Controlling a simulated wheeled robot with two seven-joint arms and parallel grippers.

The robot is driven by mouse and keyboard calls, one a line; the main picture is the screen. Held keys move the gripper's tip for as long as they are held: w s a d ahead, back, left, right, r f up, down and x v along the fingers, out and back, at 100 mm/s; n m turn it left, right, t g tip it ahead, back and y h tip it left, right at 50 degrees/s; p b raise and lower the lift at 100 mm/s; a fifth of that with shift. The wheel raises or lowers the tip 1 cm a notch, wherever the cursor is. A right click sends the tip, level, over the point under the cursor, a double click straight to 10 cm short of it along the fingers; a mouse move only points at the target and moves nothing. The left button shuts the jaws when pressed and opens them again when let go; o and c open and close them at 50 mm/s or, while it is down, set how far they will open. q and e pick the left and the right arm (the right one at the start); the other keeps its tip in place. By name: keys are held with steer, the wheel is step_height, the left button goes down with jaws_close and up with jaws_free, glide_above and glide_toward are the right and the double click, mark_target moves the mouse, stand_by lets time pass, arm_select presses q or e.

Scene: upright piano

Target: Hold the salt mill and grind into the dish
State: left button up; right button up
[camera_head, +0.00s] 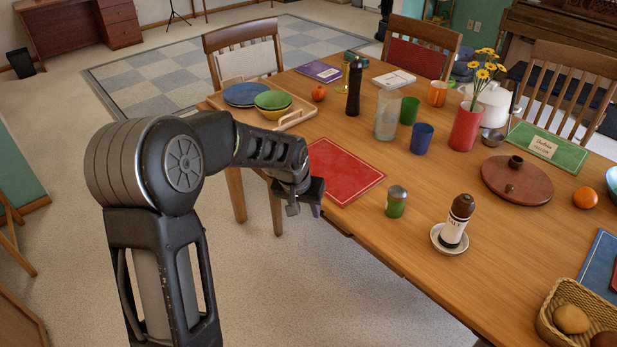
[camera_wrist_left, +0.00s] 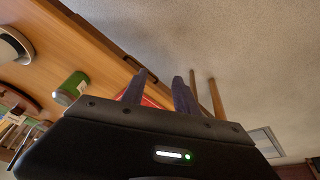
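The salt mill (camera_head: 454,226), with a brown top and a white labelled body, stands upright in a small white dish (camera_head: 438,238) near the table's front edge. Part of a round white thing, probably the dish, shows at the left edge of the left wrist view (camera_wrist_left: 12,46). My left gripper (camera_head: 303,208) is off the table's front edge, beside the red mat and well left of the mill. In the left wrist view its two fingers (camera_wrist_left: 160,90) stand apart with nothing between them. My right gripper is not in view.
A green shaker (camera_head: 396,203) stands between my left gripper and the salt mill. A red mat (camera_head: 343,172) lies near the edge. A tall dark mill (camera_head: 354,88), a glass vase (camera_head: 387,116) and cups stand behind. A bread basket (camera_head: 565,335) is at the front right.

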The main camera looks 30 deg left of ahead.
arm_select(q)
steer(key=s+d+f+m+h, duration=0.15)
steer(key=s+d+f, duration=0.25)
steer(key=d+f, duration=0.65)
steer(key=s+d+f+g+h, duration=0.1)
steer(key=s+d+f, duration=0.6)
steer(key=s, duration=0.4)
steer(key=s+d+f+g+h, duration=0.2)
steer(key=s+d+f, duration=0.6)
steer(key=s, duration=0.3)
steer(key=shift+s+d+f, duration=0.3)
steer(key=shift+d, duration=0.35)
steer(key=shift+n, duration=0.25)
